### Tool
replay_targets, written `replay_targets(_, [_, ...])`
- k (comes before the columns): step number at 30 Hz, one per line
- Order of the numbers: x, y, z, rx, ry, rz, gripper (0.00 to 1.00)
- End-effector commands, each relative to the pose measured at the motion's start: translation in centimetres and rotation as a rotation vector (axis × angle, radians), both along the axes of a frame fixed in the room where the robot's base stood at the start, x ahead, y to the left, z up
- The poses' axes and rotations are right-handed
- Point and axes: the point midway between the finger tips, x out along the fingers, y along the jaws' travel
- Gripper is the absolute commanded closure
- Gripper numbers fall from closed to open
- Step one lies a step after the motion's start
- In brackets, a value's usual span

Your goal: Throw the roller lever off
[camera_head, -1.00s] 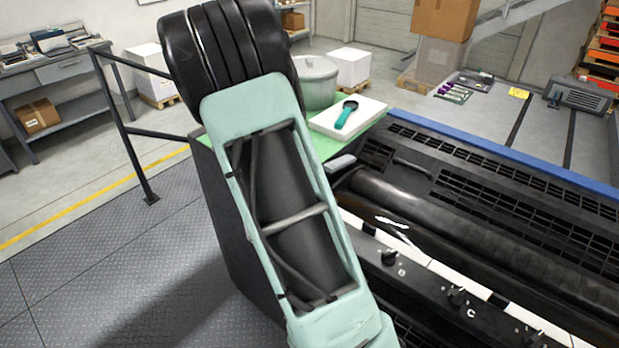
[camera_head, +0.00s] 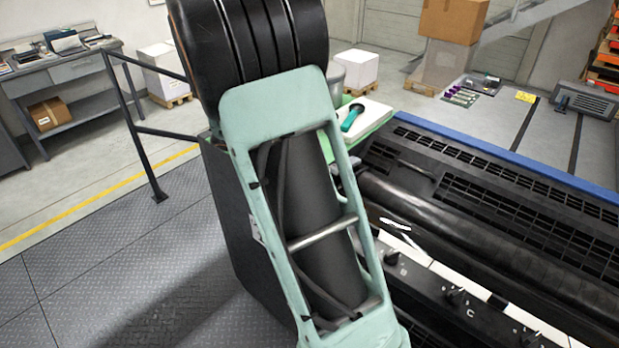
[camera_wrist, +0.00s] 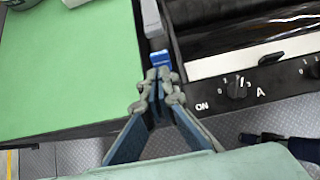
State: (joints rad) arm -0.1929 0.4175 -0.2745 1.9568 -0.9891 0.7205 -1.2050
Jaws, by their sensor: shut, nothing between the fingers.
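The roller lever seems to be the light grey bar with a blue end (camera_wrist: 159,58) in the wrist view. It lies in the gap between the green-topped surface and the black press. In the head view my arm hides most of that spot. My gripper (camera_wrist: 158,76) is shut and empty, its fingertips just below the blue end in the wrist view. I cannot tell whether they touch it. The word ON is printed on the black panel (camera_wrist: 220,88), to the right of my fingers. My gripper is hidden behind my arm in the head view.
Dial A (camera_wrist: 237,88) is on the panel close to the right of my fingers. The green top (camera_wrist: 70,70) is clear on the left in the wrist view. A teal-handled tool (camera_head: 351,118) lies on a white block there. A black railing (camera_head: 140,150) stands at left.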

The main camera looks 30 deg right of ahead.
Motion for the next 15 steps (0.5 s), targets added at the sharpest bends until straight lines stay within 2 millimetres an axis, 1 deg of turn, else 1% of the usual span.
replay_targets(1, [0.0, 0.4, 1.0, 0.001, -0.006, 0.001, 1.0])
replay_targets(6, [-0.3, 1.3, 3.1, 0.001, -0.002, 0.002, 1.0])
replay_targets(10, [-0.5, 1.6, 3.8, 0.0, -0.001, 0.001, 1.0])
replay_targets(15, [-0.5, 1.7, 4.0, 0.001, 0.0, 0.001, 1.0])
